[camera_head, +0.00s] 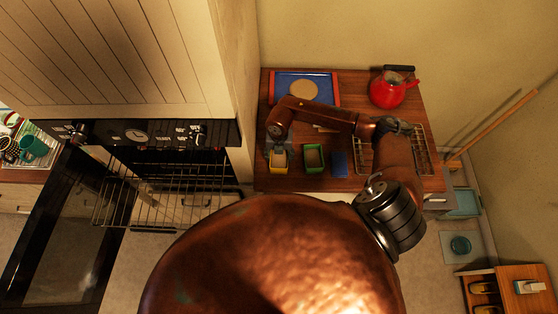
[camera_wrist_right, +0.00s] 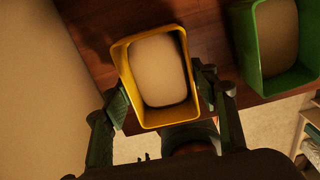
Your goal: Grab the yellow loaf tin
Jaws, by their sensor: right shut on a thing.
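The yellow loaf tin (camera_head: 278,161) stands near the left front of the wooden counter, with pale dough-like filling inside. In the right wrist view the yellow loaf tin (camera_wrist_right: 122,58) sits between the two fingers of my right gripper (camera_wrist_right: 160,95). The fingers press against its outer sides, so the gripper is shut on the tin. In the head view my right gripper (camera_head: 277,146) reaches down over the tin and partly hides its far end. I cannot tell whether the tin is lifted. My left gripper is not in view.
A green loaf tin (camera_head: 314,158) stands right of the yellow one, with a blue item (camera_head: 339,164) beside it. A wire rack (camera_head: 426,150), red kettle (camera_head: 388,93) and blue tray (camera_head: 283,87) share the counter (camera_head: 263,183). An open oven with a pulled-out rack (camera_head: 150,213) is at left.

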